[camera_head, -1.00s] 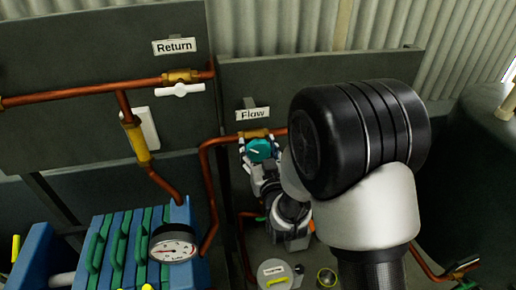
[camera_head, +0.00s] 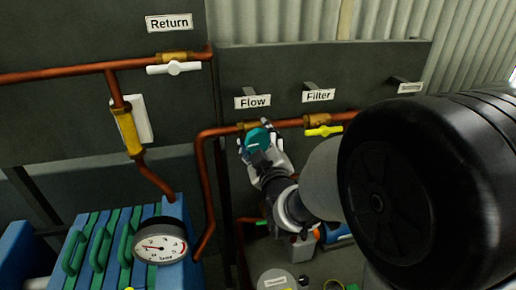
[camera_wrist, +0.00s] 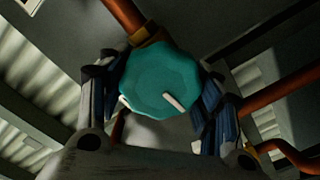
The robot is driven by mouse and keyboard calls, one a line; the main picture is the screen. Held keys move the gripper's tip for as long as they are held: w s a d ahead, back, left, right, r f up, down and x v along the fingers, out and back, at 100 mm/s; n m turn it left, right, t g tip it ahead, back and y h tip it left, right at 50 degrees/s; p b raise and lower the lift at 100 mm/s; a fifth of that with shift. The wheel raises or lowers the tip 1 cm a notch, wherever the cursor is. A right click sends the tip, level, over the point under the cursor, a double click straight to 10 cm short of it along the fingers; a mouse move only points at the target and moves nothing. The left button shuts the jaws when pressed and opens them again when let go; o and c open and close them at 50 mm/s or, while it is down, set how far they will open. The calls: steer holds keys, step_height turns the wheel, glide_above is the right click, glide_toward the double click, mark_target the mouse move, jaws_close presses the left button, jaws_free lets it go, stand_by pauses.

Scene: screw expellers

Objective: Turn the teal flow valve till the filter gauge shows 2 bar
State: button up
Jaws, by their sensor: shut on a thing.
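The teal flow valve (camera_head: 258,141) is a round knob on the copper pipe below the "Flow" sign (camera_head: 253,102). In the wrist view the teal knob (camera_wrist: 160,80) has a white pointer mark toward its lower right. My gripper (camera_head: 262,140) is shut on the knob, with a finger on either side of it, as the wrist view also shows (camera_wrist: 160,92). A round white gauge (camera_head: 161,246) stands at the front of the blue and green filter plates (camera_head: 108,238). Its needle points left; the numbers are too small to read.
A white-handled valve (camera_head: 174,69) sits below the "Return" sign (camera_head: 169,22). A yellow-handled valve (camera_head: 323,131) sits below the "Filter" sign (camera_head: 318,96), right of the teal knob. Copper pipes run along the dark panels. My arm covers the lower right.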

mark_target(259, 143)
steer(key=shift+n+b, duration=0.8)
steer(key=shift+n, duration=0.2)
steer(key=shift+r, duration=0.1)
steer(key=o, duration=1.1)
steer(key=v, duration=0.7)
steer(key=shift+s, duration=0.25)
steer(key=shift+d, duration=0.1)
